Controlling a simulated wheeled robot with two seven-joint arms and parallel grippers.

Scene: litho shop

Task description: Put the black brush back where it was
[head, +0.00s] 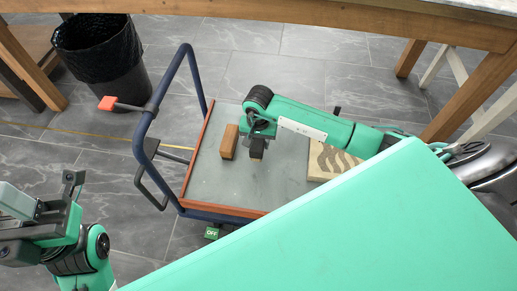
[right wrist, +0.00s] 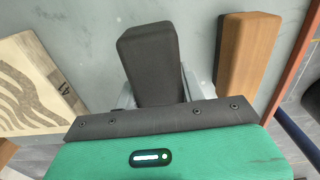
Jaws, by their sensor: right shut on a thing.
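The black brush (right wrist: 152,60) is a dark rounded block between the fingers of my right gripper (right wrist: 155,95) in the right wrist view. My right gripper (head: 257,143) is shut on it over the grey deck of the trolley (head: 210,182). In the head view only a small dark part of the brush (head: 257,153) shows below the gripper. I cannot tell whether the brush touches the deck. A brown wooden block (head: 229,141) lies beside it on the deck, apart from it; it also shows in the right wrist view (right wrist: 247,60). My left gripper (head: 38,207) is at the far left, away from the trolley; its jaw opening is unclear.
A carved, wavy-patterned board (head: 325,163) lies at the deck's right side. The trolley has a reddish rim and a blue push handle (head: 190,60). A black bin (head: 100,60) stands behind left. Wooden tables (head: 440,25) bound the back and right.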

